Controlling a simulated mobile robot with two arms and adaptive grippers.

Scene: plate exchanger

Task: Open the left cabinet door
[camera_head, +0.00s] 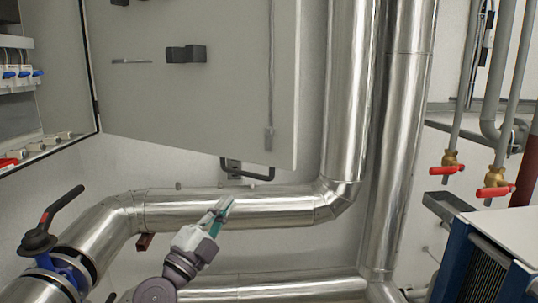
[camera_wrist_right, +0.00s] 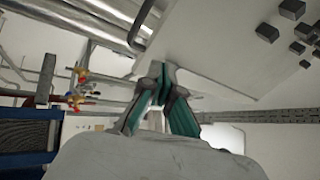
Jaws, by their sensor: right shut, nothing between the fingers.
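The grey cabinet door (camera_head: 225,95) stands swung open to the right of the cabinet (camera_head: 65,100) in the head view. Its face carries black blocks (camera_head: 186,54) and a vertical rod (camera_head: 269,100) near its free edge. The door also shows in the right wrist view (camera_wrist_right: 225,50). My right gripper (camera_head: 222,205) is shut and empty. It appears below the door's lower edge in the head view, in front of a silver pipe. The wrist view shows its fingers (camera_wrist_right: 161,80) close to the door's edge in the picture; whether they touch cannot be told. My left gripper is not in view.
Thick silver pipes (camera_head: 354,90) run behind and below the door. A black-handled valve (camera_head: 40,240) is at lower left. Red-handled taps (camera_head: 449,168) and a blue-framed unit (camera_head: 465,260) stand at right. A dark bracket (camera_head: 250,171) sits below the door.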

